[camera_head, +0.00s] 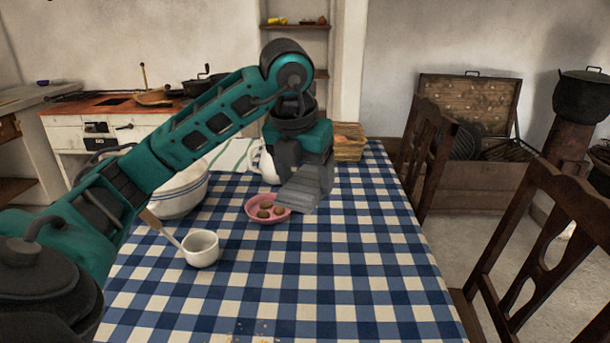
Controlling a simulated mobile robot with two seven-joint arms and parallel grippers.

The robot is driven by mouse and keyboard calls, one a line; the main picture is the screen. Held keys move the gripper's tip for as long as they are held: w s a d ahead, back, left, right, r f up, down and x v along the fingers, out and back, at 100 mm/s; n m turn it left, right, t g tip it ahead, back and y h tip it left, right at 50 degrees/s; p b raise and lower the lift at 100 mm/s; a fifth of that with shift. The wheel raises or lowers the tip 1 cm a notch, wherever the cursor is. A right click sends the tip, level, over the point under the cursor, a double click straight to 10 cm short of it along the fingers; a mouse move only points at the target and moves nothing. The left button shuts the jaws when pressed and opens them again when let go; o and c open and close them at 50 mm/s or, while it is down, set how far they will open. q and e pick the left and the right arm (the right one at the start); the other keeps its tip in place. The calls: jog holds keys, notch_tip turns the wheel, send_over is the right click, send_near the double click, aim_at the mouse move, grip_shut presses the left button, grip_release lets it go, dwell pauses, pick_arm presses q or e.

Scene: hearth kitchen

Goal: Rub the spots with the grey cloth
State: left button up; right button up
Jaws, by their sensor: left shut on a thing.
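My left arm reaches over the table from the left. Its gripper (300,168) points down above the far part of the table and is shut on the grey cloth (305,190). The cloth shows as a light grey, ridged piece below the jaws, just right of a pink dish. I cannot tell if it touches the tabletop. Small yellow-brown spots (255,333) lie on the checked tablecloth at the near edge of the picture, well apart from the gripper. My right gripper is not in view.
The pink dish (254,217) holds small brown items. A white cup (202,250) with a handle sticking out, a large white bowl (180,193), a white jug (266,166) and a basket (349,143) also stand there. Chairs (530,250) line the right. The table's right front is clear.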

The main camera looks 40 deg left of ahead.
pick_arm(q)
jog(key=shift+c, duration=1.1)
jog(key=shift+d+f+m, duration=0.2)
jog(key=shift+m, duration=0.3)
jog(key=d+f+n+g, duration=0.2)
jog(key=d+n, duration=0.3)
jog(key=n, duration=0.6)
jog(key=d+f+n+g, duration=0.2)
jog(key=d+f+n, duration=0.2)
jog(key=n, duration=0.7)
jog(key=d+f+n+g+h, duration=0.1)
jog(key=d+f+n+g, duration=0.1)
jog(key=d+n, duration=0.6)
jog(key=f+n, duration=0.1)
jog(key=n, duration=0.2)
jog(key=shift+s+f+n+g, duration=0.2)
jog(key=shift+f+n+g, duration=0.1)
jog(key=shift+f, duration=0.1)
